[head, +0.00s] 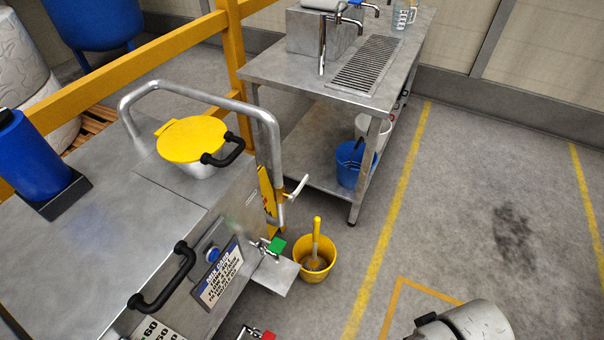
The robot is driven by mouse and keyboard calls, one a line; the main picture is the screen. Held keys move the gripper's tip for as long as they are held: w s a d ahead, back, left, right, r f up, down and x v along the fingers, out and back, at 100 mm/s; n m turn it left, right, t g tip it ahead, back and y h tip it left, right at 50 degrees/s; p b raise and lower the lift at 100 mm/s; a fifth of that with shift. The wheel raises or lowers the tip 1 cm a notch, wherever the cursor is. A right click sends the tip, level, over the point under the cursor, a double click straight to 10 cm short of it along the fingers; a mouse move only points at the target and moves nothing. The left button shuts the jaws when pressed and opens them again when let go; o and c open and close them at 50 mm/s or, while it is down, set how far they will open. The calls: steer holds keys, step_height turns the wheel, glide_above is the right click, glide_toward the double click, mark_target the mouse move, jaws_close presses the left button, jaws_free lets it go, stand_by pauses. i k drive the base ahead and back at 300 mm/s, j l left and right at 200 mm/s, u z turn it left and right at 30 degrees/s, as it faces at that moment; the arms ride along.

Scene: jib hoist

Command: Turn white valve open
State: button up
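The white valve handle (298,188) is a small lever on the vertical end of a bent metal pipe (275,150), at the right side of a steel cabinet (150,215). The lever points up and to the right, away from the pipe, at a slant. I cannot tell from this whether the valve is open. Below it, a green-handled tap (277,246) sits over a small metal shelf. A red-handled tap (267,336) shows at the bottom edge. Nothing touches the white handle. My gripper's fingers are not in view; a grey rounded part of my arm shows at the bottom right.
A yellow bucket (313,262) with a handled tool stands on the floor below the pipe. A steel sink table (300,84) stands behind, with a blue bucket (352,164) on its lower shelf. A yellow-lidded pot (192,140) tops the cabinet. Floor at right is clear.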

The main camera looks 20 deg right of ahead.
mark_target(302, 185)
steer(key=i+l, duration=0.15)
steer(key=l, duration=0.25)
steer(key=i+l+u, duration=0.1)
steer(key=l, duration=0.25)
steer(key=i+l+u, duration=0.1)
steer(key=l, duration=0.3)
steer(key=i+l, duration=0.15)
steer(key=l, duration=0.25)
steer(key=i+l+u, duration=0.1)
steer(key=l, duration=0.3)
steer(key=i+l, duration=0.35)
steer(key=l, duration=0.15)
steer(key=i+l+u, duration=0.15)
steer(key=i+l, duration=0.25)
steer(key=l, duration=0.1)
